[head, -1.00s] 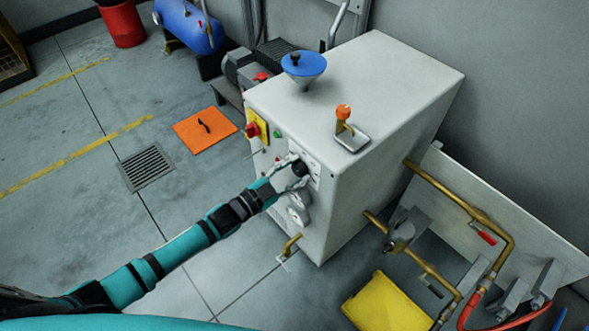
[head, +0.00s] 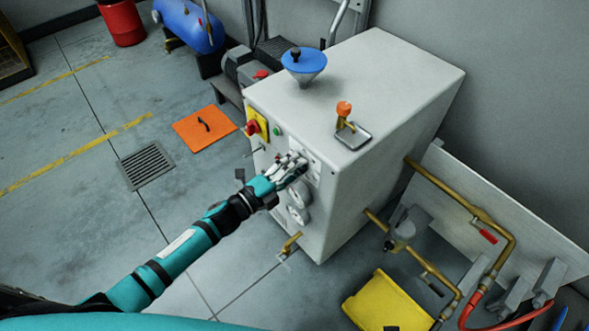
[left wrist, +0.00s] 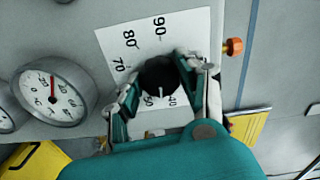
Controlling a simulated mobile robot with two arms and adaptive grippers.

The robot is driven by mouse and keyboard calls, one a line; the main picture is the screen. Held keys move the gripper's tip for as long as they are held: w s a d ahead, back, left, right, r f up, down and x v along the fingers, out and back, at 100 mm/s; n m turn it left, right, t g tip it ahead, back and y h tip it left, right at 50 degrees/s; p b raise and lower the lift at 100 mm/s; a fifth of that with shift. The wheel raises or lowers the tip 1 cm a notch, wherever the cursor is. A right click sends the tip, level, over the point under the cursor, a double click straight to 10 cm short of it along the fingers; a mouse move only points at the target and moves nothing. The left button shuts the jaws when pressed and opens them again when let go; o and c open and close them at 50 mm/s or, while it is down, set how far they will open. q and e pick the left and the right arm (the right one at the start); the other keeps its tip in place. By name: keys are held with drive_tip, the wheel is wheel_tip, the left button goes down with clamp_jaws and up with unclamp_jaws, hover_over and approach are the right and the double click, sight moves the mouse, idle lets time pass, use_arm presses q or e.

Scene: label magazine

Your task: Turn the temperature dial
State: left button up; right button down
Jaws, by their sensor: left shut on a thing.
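The temperature dial is a black round knob (left wrist: 160,80) with a white pointer mark, on a white scale plate (left wrist: 118,42) with printed numbers such as 70, 80 and 90. In the left wrist view the pointer points toward the bottom, near the 40 mark. My left gripper (left wrist: 158,85) is shut on the knob, with one finger on each side. In the head view my left gripper (head: 293,165) is at the front panel of the grey cabinet (head: 390,85) and hides the knob. My right gripper is not in view.
Round gauges (left wrist: 53,91) sit beside the scale plate. A red and yellow switch (head: 255,127) is on the same panel. A blue funnel (head: 303,62) and an orange-topped lever (head: 344,112) stand on the cabinet. Brass pipes (head: 440,190) run at the right.

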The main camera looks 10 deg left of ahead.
use_arm(q)
drive_tip(key=shift+f+m+b, duration=0.1)
drive_tip(key=shift+m+b, duration=0.5)
drive_tip(key=shift+m, duration=1.8)
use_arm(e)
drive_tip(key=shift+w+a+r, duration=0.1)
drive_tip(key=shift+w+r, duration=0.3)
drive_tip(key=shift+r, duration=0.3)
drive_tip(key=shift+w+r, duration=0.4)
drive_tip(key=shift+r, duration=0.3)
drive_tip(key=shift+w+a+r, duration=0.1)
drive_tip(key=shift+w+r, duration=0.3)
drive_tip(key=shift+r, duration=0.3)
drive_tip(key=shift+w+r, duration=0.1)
use_arm(q)
drive_tip(key=o, duration=1.2)
drive_tip(key=v, duration=1.2)
